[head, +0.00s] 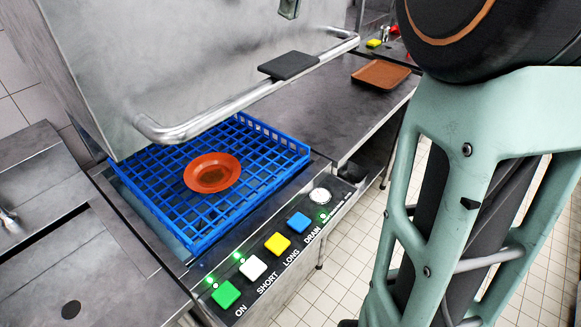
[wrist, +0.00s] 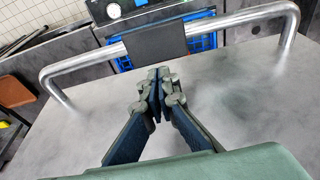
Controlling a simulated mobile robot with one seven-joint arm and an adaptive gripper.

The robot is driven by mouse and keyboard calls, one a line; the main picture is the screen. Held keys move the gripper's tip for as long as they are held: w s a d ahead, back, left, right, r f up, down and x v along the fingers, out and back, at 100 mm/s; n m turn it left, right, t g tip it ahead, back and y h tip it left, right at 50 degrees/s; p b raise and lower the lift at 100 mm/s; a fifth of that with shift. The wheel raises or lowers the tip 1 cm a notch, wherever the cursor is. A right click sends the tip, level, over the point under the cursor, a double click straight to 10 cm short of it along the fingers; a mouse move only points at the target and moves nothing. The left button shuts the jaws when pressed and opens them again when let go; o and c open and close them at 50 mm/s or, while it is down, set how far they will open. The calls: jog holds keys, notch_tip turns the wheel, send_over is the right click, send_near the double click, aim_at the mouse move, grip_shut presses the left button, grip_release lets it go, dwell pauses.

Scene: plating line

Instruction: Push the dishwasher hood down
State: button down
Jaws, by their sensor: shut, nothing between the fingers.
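The steel dishwasher hood (head: 200,60) stands raised, its lower edge above the blue rack. Its bar handle (head: 235,97) runs across the front, with a black pad (head: 288,65) at the middle. In the wrist view the handle (wrist: 85,62) and pad (wrist: 155,43) lie just beyond my fingertips. My gripper (wrist: 160,76) is shut and empty, pointing toward the pad. Only its tip (head: 289,8) shows at the top edge of the head view, above the pad and apart from it. The rest of the gripper is out of that view.
A blue rack (head: 150,165) holding an orange-brown plate (head: 212,172) sits under the hood. The control panel (head: 232,318) with coloured buttons is in front. A brown tray (head: 380,73) lies on the right counter (head: 335,115). A sink counter (head: 60,230) is at left.

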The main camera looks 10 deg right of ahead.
jog(key=s+d+f+b+x, duration=0.1)
jog(key=s+d+b+x, duration=0.15)
jog(key=b+x, duration=1)
jog(key=s+d+f+b+x, duration=0.15)
jog(key=s+b+x, duration=0.3)
jog(key=x, duration=1.45)
jog(key=s+d+b+x, duration=0.25)
jog(key=b+x, duration=0.65)
jog(key=x, duration=0.7)
jog(key=s+d+r+p, duration=0.2)
jog(key=s+d+r, duration=0.3)
jog(key=s, duration=0.5)
jog(key=d, duration=0.2)
jog(key=shift+d+r, duration=0.2)
jog(key=shift+d, duration=0.2)
jog(key=w+a+f, duration=0.1)
jog(key=w+a, duration=0.4)
jog(key=w, duration=0.2)
jog(key=shift+w+a+f, duration=0.35)
jog(key=shift+w+a, duration=0.05)
